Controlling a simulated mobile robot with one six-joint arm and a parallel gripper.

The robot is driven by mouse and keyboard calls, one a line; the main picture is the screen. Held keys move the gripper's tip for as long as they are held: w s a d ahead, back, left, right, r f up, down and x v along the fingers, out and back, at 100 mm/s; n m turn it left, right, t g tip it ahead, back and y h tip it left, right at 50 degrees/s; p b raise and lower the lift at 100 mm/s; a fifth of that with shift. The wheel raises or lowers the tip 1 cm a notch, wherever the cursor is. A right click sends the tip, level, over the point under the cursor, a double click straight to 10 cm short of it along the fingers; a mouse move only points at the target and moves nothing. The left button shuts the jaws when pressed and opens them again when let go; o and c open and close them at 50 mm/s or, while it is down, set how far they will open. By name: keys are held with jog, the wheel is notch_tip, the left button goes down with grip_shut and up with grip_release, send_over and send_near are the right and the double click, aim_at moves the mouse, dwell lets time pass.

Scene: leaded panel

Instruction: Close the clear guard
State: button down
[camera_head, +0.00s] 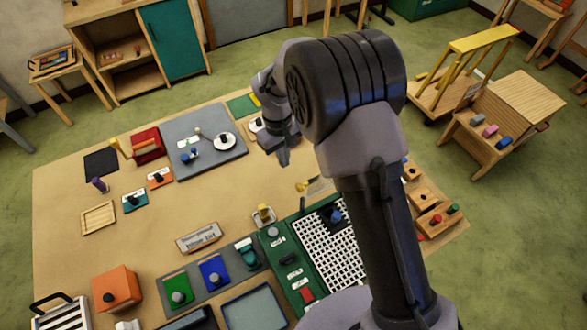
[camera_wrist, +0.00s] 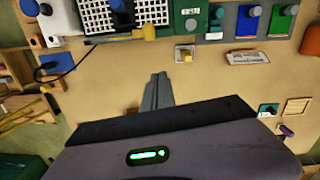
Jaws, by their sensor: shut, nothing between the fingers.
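My gripper (camera_head: 283,157) is above the bare middle of the table, beyond the green panel, in the head view. In the wrist view its fingers (camera_wrist: 158,90) are together and empty. A thin, partly see-through flap (camera_head: 319,186) with a yellow tab (camera_head: 301,187) stands at the far edge of the green panel (camera_head: 274,255); it may be the clear guard, but I cannot tell surely. The yellow tab also shows in the wrist view (camera_wrist: 147,33), apart from my fingers. The white grid (camera_head: 331,245) lies on the panel beside it. My arm hides part of this area.
A small box with a yellow knob (camera_head: 263,215) stands left of the flap. A grey board (camera_head: 203,145) with a white dish lies at the far left. Wooden blocks (camera_head: 432,212) line the right edge. The table's middle (camera_head: 225,203) is mostly clear.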

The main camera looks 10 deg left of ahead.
jog(key=s+d+f, duration=0.1)
jog(key=s+d+f+p, duration=0.1)
jog(key=d+f, duration=0.1)
jog(key=shift+s+f+p, duration=0.25)
jog(key=shift+s+p, duration=0.05)
jog(key=shift+s, duration=0.05)
jog(key=shift+s+d, duration=0.1)
